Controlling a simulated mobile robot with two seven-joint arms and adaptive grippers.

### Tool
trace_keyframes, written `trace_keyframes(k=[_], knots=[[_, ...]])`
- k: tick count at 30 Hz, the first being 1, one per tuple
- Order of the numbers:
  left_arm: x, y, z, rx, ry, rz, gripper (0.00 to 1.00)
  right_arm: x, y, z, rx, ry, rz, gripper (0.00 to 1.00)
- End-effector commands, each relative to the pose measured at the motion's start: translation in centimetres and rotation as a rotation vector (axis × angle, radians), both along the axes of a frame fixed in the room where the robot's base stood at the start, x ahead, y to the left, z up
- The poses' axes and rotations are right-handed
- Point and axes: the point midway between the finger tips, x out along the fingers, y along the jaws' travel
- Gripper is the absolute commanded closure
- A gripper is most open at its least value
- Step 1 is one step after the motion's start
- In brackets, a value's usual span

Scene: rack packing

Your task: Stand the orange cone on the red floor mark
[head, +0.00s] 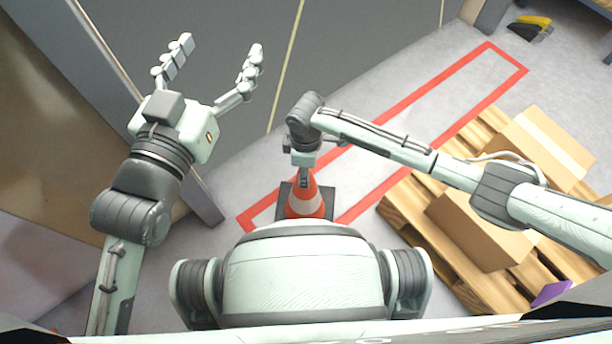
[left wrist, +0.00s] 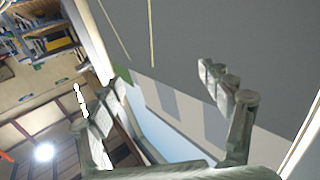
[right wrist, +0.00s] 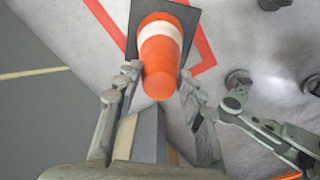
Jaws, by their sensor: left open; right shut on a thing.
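The orange cone (head: 306,204) has a white band and a dark square base. In the head view it is in front of my body, its base over the near end of the red floor mark (head: 420,175), a long rectangular outline. I cannot tell whether the base touches the floor. My right gripper (head: 303,178) is shut on the cone's upper part from above. In the right wrist view the fingers (right wrist: 158,75) flank the cone (right wrist: 160,60), and red lines show behind its base. My left gripper (head: 217,58) is open and empty, raised at the left.
A wooden pallet (head: 400,205) with cardboard boxes (head: 478,232) stands right of the mark, under my right arm. A yellow and black object (head: 530,27) lies at the far right. A brown panel (head: 50,130) stands at the left. The mark's far part is clear.

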Motion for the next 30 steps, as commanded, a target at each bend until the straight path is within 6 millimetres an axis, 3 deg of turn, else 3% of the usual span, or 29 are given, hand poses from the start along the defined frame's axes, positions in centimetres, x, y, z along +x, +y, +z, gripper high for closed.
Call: trace_keyframes(k=[11, 18, 30], knots=[[-2.4, -2.2, 7.9, -0.189, -0.377, -0.059, 0.21, 0.0, 0.5, -1.6, 0.002, -0.002, 0.005, 1.0], [-4.2, -0.6, 11.5, -0.266, -0.671, -0.041, 0.21, 0.0, 0.9, -3.2, 0.003, -0.002, 0.01, 1.0], [-5.0, -0.1, 12.6, -0.286, -0.743, -0.037, 0.21, 0.0, 1.0, -3.2, 0.002, -0.002, 0.011, 1.0]])
